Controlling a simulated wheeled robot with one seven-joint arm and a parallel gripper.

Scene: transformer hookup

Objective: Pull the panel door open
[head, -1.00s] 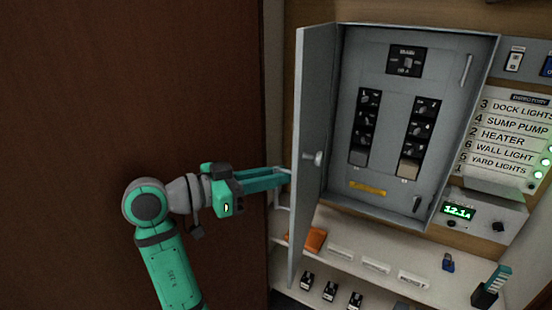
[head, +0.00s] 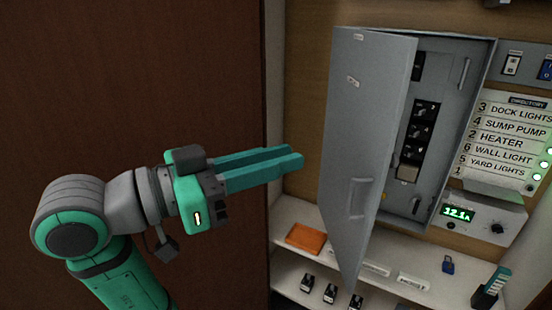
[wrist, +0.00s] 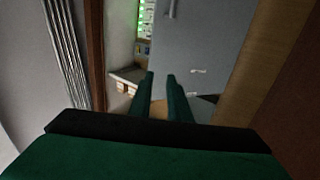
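The grey panel door (head: 365,130) stands partly open, hinged at the left of the grey panel box (head: 455,130). Its outer face and a bar handle (head: 361,198) low near the free edge show in the head view. The door covers the left part of the box's inside. My gripper (head: 302,158) is left of the door, apart from it and from the handle. Its two fingers are apart with nothing between them. The wrist view shows the fingertips (wrist: 161,75) in front of the door (wrist: 210,35), with the handle (wrist: 171,9) at the top.
Below the panel is a pale shelf (head: 292,220) with an orange item (head: 306,238), a blue padlock (head: 448,264) and several small black items. To the right are the directory labels (head: 500,140) and a meter (head: 460,213). A dark brown surface (head: 130,80) fills the left.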

